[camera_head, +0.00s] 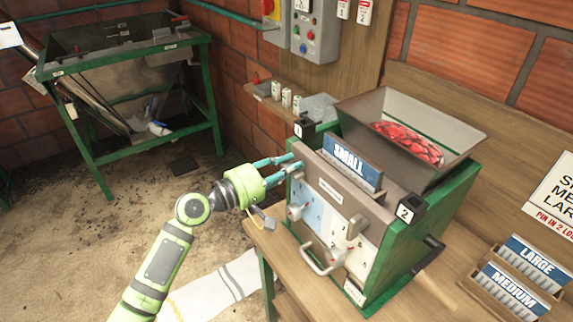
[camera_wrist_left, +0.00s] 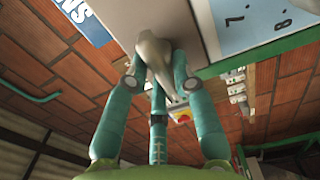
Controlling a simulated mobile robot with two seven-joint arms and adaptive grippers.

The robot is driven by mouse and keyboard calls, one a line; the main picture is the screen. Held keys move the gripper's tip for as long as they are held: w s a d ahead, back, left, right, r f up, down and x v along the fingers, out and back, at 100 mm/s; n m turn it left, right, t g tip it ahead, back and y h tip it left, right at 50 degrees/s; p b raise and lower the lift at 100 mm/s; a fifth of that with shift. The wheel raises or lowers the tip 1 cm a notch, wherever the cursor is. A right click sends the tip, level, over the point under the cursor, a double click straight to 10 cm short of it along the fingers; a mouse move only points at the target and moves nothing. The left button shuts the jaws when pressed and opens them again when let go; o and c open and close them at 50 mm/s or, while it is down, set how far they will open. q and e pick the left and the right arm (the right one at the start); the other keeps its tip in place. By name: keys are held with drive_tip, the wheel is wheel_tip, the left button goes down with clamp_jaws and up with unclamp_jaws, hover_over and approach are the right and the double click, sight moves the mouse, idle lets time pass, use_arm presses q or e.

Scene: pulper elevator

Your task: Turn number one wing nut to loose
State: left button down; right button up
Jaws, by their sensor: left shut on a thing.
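The pulper (camera_head: 335,215) is a grey-fronted machine with green sides on a wooden bench. A black block marked 1 (camera_head: 299,129) sits at its upper left corner. A black block marked 2 (camera_head: 407,212) sits at the right corner. My left gripper (camera_head: 291,167) is at the upper left of the front, just below block 1. In the left wrist view a grey wing nut (camera_wrist_left: 152,54) lies between the teal fingers of my left gripper (camera_wrist_left: 156,80), which are shut on it. In the head view the fingers mostly hide this nut. My right gripper is not in view.
A SMALL plate (camera_head: 352,163) stands in the machine's top slot, before a hopper (camera_head: 455,135) of red cherries. LARGE and MEDIUM plates sit in a wooden rack (camera_head: 535,260) at right. A handle (camera_head: 322,260) sticks out low on the front. Open floor lies left.

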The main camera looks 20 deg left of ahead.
use_arm(q)
drive_tip(key=shift+r, duration=0.1)
drive_tip(key=c, duration=1)
unclamp_jaws()
drive_tip(key=shift+a, duration=0.1)
drive_tip(key=v, duration=1.2)
